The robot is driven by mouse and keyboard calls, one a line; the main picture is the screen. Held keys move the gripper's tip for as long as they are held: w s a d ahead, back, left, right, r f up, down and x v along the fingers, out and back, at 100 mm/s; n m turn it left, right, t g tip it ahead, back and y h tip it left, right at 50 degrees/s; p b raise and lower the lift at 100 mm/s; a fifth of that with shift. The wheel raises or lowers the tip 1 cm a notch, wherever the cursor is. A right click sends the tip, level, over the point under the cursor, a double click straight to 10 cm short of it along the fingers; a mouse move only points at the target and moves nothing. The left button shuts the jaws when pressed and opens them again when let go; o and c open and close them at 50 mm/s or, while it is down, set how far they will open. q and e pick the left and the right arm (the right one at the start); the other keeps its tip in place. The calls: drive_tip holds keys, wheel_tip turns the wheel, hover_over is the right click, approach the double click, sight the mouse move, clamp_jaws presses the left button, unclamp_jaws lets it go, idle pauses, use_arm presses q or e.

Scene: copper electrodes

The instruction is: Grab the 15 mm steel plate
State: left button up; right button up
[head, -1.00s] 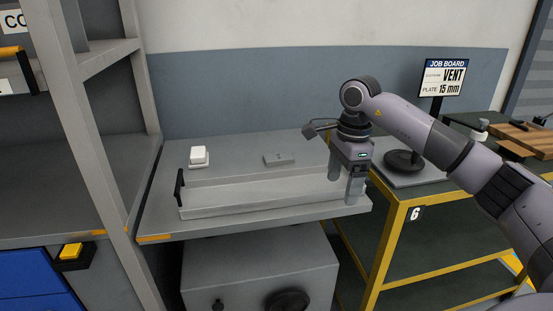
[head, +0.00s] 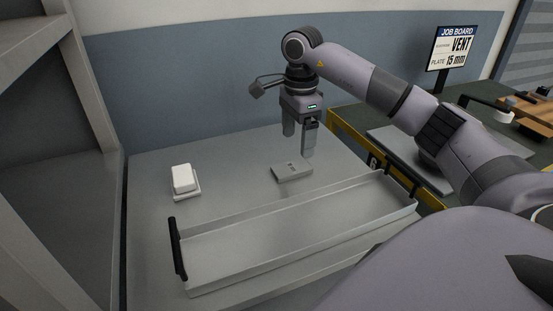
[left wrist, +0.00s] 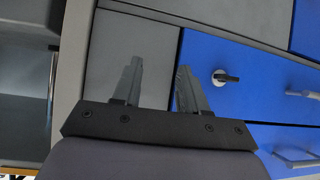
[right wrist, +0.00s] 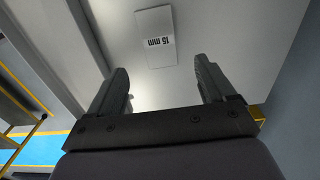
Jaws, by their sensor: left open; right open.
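The steel plate (head: 292,171) is a small flat grey block lying on the grey table behind the tray. In the right wrist view the plate (right wrist: 156,38) carries a label reading "15 mm". My right gripper (head: 299,145) is open and empty, pointing down above the table just behind the plate. In the right wrist view the plate shows ahead of and between the open fingers (right wrist: 164,82), apart from them. My left gripper (left wrist: 157,75) is open and empty, in front of a grey panel and blue drawers; it is not in the head view.
A long shallow metal tray (head: 270,245) with black end handles lies on the table in front of the plate. A white block on a small base (head: 184,180) stands at left. A job board (head: 457,53) reads "VENT" and "PLATE 15 mm". Bare tabletop surrounds the plate.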

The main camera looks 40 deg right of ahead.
sight(292, 167)
drive_tip(key=shift+w+a+f, duration=0.1)
drive_tip(key=shift+a+f, duration=0.1)
drive_tip(key=shift+f, duration=0.95)
drive_tip(key=shift+s+a+f, duration=0.1)
drive_tip(key=shift+a+f, duration=0.05)
drive_tip(key=shift+f, duration=1.05)
drive_tip(key=shift+w+a+f, duration=0.1)
drive_tip(key=shift+a+f, duration=0.1)
drive_tip(key=shift+f, duration=0.95)
drive_tip(key=c, duration=1.4)
drive_tip(key=shift+w, duration=0.1)
clamp_jaws()
drive_tip(key=shift+r, duration=0.15)
